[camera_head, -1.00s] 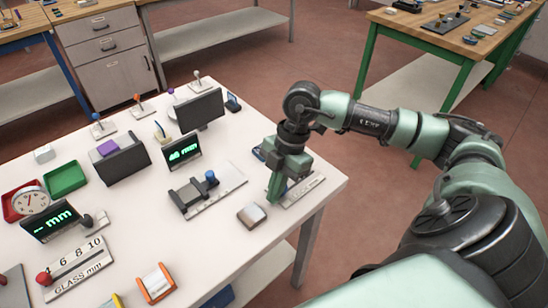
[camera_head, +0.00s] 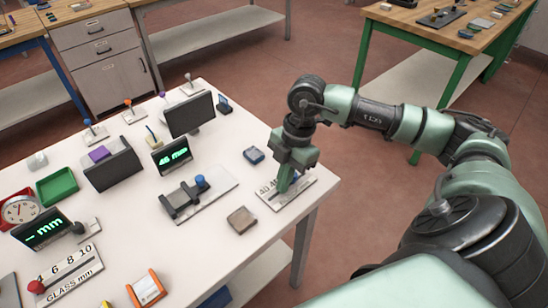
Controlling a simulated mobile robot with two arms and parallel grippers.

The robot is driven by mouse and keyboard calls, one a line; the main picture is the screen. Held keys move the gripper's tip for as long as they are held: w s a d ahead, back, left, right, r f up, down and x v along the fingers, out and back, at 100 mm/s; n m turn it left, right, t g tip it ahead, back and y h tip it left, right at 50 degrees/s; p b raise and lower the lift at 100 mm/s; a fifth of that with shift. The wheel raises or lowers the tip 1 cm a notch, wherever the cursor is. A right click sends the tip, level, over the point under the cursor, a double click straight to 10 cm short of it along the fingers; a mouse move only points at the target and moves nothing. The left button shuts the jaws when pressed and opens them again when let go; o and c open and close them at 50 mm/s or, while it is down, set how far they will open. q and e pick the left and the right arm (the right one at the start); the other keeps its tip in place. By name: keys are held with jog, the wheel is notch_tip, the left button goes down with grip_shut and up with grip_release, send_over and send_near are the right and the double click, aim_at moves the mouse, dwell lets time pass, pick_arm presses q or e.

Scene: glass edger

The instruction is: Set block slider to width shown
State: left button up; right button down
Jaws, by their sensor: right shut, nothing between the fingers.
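A pale scale plate (camera_head: 297,192) lies at the table's right edge. Dark numbers show on its left part, the first looking like 40. My right gripper (camera_head: 283,187) is shut, pointing down at this plate, and covers its middle. Any slider knob there is hidden; I cannot tell whether the fingers touch it. A small black display (camera_head: 172,155) shows green digits that look like 46 mm; the second digit is unclear. A dark block fixture (camera_head: 181,200) with a blue knob (camera_head: 200,181) sits on a grey plate left of the gripper. My left gripper is out of view.
A brownish block (camera_head: 241,220) and a small blue item (camera_head: 254,155) lie near the scale plate. A dark monitor (camera_head: 189,115) stands behind. A glass scale (camera_head: 70,275) with a red knob (camera_head: 36,286) and another mm display (camera_head: 42,229) are at front left.

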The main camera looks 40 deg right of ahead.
jog(key=shift+w+a+r+p, duration=0.1)
jog(key=shift+a+r+p, duration=0.15)
jog(key=shift+r+p, duration=1.25)
jog(key=shift+a+r+p, duration=0.2)
jog(key=shift+r+p, duration=0.85)
jog(key=shift+r, duration=0.8)
jog(key=shift+f, duration=0.1)
